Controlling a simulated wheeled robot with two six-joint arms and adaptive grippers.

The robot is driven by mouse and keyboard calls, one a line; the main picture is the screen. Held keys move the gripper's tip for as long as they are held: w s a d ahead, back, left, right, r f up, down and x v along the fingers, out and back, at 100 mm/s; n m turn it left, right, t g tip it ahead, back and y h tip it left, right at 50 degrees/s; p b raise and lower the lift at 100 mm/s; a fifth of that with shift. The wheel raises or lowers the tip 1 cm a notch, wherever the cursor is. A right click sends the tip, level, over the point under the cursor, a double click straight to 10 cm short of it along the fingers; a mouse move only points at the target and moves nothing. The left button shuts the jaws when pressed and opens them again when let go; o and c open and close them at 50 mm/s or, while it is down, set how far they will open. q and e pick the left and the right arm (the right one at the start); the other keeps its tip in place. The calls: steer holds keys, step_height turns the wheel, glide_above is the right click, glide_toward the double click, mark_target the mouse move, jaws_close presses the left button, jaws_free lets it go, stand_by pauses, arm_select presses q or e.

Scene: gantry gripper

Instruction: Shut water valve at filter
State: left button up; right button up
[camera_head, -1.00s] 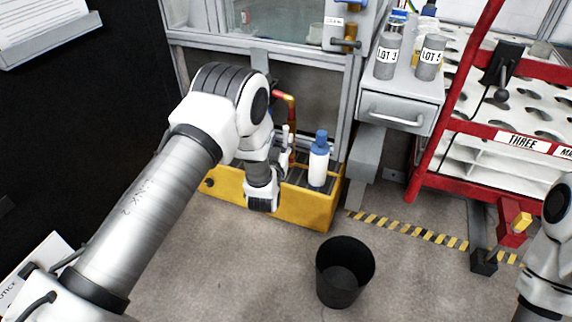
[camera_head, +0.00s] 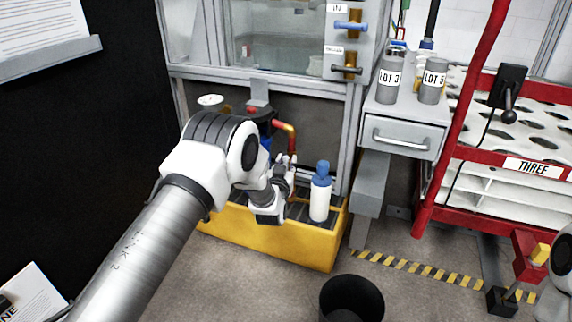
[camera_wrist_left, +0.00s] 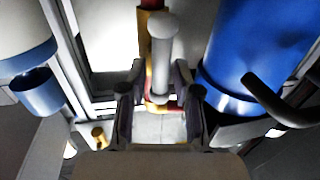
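My left gripper (camera_head: 288,162) is above the yellow bin (camera_head: 290,246), left of a white bottle with a blue cap (camera_head: 320,198). In the left wrist view its two fingers (camera_wrist_left: 160,108) are apart, with a pale grey cylindrical handle (camera_wrist_left: 163,55) between or just beyond them; contact cannot be told. A red and brass pipe (camera_head: 288,130) bends down behind the gripper, and it shows behind the handle in the wrist view (camera_wrist_left: 148,20). Two brass-bodied valves are on the cabinet post: one with a blue handle (camera_head: 351,26), one with a dark handle (camera_head: 346,70). My right gripper is out of view.
In the wrist view a large blue cylinder (camera_wrist_left: 255,50) stands close on the right and a blue cup-like part (camera_wrist_left: 38,92) on the left. A grey drawer unit (camera_head: 405,125), a red cart frame (camera_head: 455,130) and a black waste bin (camera_head: 352,300) stand to the right. Floor is open in front.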

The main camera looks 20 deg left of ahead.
arm_select(q)
jaws_close()
steer(key=m+p, duration=0.2)
steer(key=m, duration=0.1)
steer(key=shift+d+m+t, duration=0.3)
steer(key=m+h+p, duration=0.1)
steer(key=m, duration=0.4)
steer(key=d+f+m+t+h+p, duration=0.1)
steer(key=m, duration=0.5)
steer(key=f+m+t+h+p, duration=0.1)
steer(key=m, duration=0.4)
steer(key=shift+d+p, duration=0.2)
steer(key=shift+p, duration=0.2)
steer(key=shift+m, duration=0.4)
